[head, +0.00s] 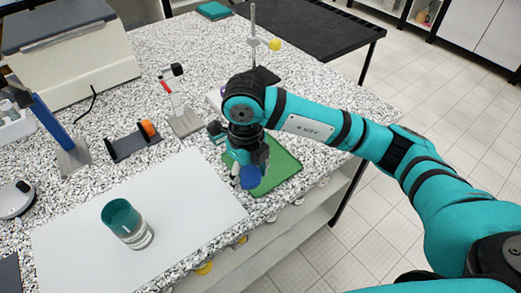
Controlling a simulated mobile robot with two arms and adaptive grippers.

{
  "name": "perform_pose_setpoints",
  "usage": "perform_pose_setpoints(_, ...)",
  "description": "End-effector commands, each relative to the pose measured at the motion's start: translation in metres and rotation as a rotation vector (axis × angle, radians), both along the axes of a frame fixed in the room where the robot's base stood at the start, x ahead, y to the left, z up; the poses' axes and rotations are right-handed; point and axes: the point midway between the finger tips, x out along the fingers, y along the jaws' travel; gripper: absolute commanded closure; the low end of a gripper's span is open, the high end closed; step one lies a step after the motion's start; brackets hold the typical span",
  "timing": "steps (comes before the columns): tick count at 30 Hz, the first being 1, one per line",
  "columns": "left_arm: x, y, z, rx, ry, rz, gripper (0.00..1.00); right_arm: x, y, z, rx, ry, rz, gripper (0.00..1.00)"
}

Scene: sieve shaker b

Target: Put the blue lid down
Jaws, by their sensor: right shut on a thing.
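The blue lid (251,178) is at the tips of my right gripper (243,172), which is shut on it. The lid is over the green mat (283,170) near the table's front right edge. I cannot tell whether the lid touches the mat. My right arm and wrist hide part of the mat and the gripper's far side. My left gripper is not in view.
A clear, teal-rimmed cup (128,224) stands on a large white sheet (75,235) at the front left. The sheet's right half is clear.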

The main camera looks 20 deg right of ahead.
Motion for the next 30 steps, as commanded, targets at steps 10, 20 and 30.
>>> perform_pose_setpoints(10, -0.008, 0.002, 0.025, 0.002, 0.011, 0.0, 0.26, 0.065, -0.049, -0.005, -0.001, 0.001, -0.002, 0.83)
perform_pose_setpoints(20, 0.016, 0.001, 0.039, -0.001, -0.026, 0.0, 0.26, 0.073, -0.055, -0.024, -0.001, 0.003, 0.001, 0.83)
perform_pose_setpoints(30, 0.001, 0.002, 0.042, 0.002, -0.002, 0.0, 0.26, 0.074, -0.055, -0.044, 0.0, -0.001, 0.002, 0.83)
